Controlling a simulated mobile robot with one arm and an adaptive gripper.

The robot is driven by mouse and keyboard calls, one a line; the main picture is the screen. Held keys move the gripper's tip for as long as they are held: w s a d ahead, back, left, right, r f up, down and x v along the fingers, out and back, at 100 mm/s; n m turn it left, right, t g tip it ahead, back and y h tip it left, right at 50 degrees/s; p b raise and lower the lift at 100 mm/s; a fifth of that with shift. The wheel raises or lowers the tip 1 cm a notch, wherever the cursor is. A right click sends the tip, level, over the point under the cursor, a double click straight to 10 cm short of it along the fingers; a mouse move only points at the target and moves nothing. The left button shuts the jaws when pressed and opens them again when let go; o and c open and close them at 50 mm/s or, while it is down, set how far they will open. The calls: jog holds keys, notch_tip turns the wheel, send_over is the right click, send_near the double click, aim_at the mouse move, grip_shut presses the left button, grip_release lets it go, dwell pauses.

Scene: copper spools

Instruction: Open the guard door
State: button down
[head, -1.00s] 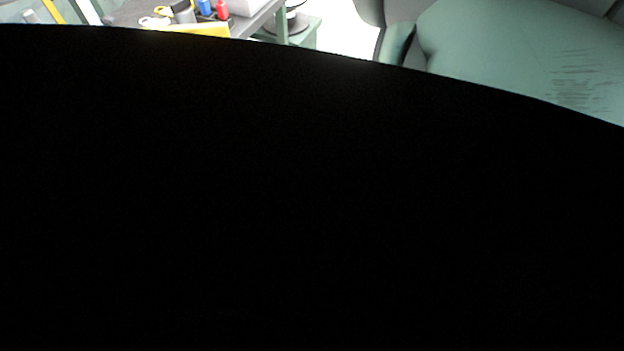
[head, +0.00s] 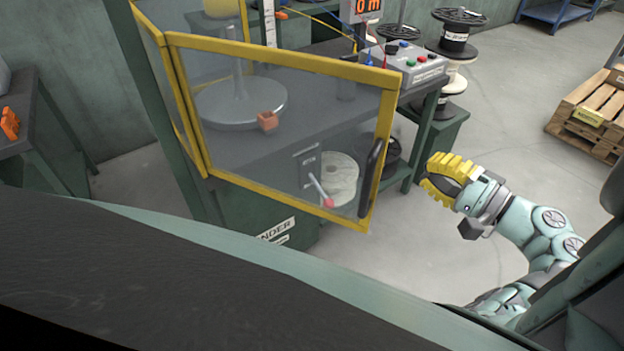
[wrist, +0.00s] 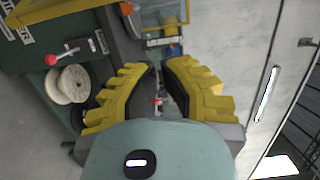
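The guard door (head: 283,69) is a clear panel in a yellow frame, in the head view. Its left edge meets another yellow-framed panel. I cannot tell whether it is fully closed. Its black upright handle (head: 371,178) is on its right edge. My gripper (head: 441,179) is right of the handle, apart from it, with yellow padded fingers. In the wrist view my gripper (wrist: 160,92) shows a clear gap between its fingers, with nothing held. The handle cannot be made out there.
A red-tipped lever (head: 323,195) and a pale spool (head: 341,177) show through the door. A control box (head: 407,62) with coloured buttons is on the bench behind. Dark-flanged spools (head: 455,40) stand beyond it. A wooden pallet (head: 595,105) is far right; the floor between is clear.

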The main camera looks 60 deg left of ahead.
jog(key=s+a+p, duration=0.1)
jog(key=s+a, duration=0.4)
jog(key=a, duration=0.1)
jog(key=shift+s+a+p, duration=0.15)
jog(key=shift+a+p, duration=0.05)
jog(key=shift+p, duration=0.2)
dwell(0.3)
